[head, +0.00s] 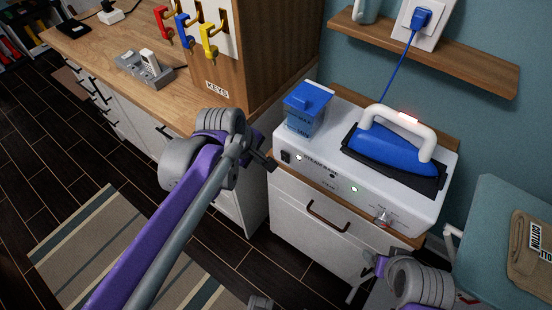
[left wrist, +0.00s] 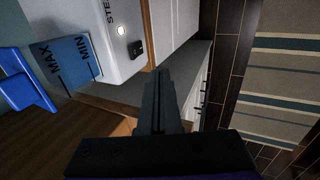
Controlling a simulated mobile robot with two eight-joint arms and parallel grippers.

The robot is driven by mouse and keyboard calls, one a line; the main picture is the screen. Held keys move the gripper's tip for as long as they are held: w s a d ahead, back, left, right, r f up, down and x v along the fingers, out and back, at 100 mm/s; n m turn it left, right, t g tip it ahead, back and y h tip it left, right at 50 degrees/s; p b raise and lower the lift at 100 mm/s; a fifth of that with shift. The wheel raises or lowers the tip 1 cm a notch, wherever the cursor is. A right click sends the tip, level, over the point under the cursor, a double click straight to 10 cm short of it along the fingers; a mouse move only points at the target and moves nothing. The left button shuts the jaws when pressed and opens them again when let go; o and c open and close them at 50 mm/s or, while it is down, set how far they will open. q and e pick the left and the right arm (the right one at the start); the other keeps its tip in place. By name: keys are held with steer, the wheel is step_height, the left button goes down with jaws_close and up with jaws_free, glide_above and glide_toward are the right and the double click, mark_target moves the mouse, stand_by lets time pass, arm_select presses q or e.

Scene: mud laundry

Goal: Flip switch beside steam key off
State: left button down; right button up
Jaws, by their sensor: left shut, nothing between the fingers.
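The white steam station (head: 322,172) stands on a cabinet top, with a black rocker switch (head: 285,156) at the left end of its front face. A lit white lamp (head: 299,157) and lettering starting "STE" sit beside the switch. The left wrist view shows the switch (left wrist: 135,49) and lamp (left wrist: 121,31) close up; the rocker's position is too small to tell. My left gripper (head: 271,165) is shut and empty, its tips just beside and below the switch, apparently not touching. It also shows in the left wrist view (left wrist: 160,78). My right gripper (head: 362,277) is low, before the cabinet; its fingers are unclear.
A blue water tank (head: 305,116) and a blue iron (head: 390,148) sit on the station. A small knob or key (head: 383,219) is at its front right. The wooden key cabinet (head: 270,50) stands left, a shelf (head: 465,66) above, an ironing board (head: 490,215) right.

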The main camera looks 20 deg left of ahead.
mark_target(284, 159)
arm_select(q)
steer(key=shift+w+f, duration=0.1)
steer(key=shift+f, duration=0.05)
steer(key=shift+w+d+f+b, duration=0.15)
steer(key=shift+w+d+f, duration=0.3)
steer(key=shift+w+f, duration=0.9)
steer(key=shift+w+d+f+b, duration=0.15)
steer(key=shift+w+d+f, duration=0.35)
steer(key=shift+w+f, duration=0.75)
steer(key=shift+w+d+f+b, duration=0.15)
steer(key=shift+w+d+f, duration=0.3)
steer(key=shift+w+f, duration=0.9)
steer(key=shift+s+f, duration=0.2)
steer(key=shift+s, duration=0.05)
steer(key=shift+w+d+r, duration=0.1)
steer(key=shift+w, duration=0.25)
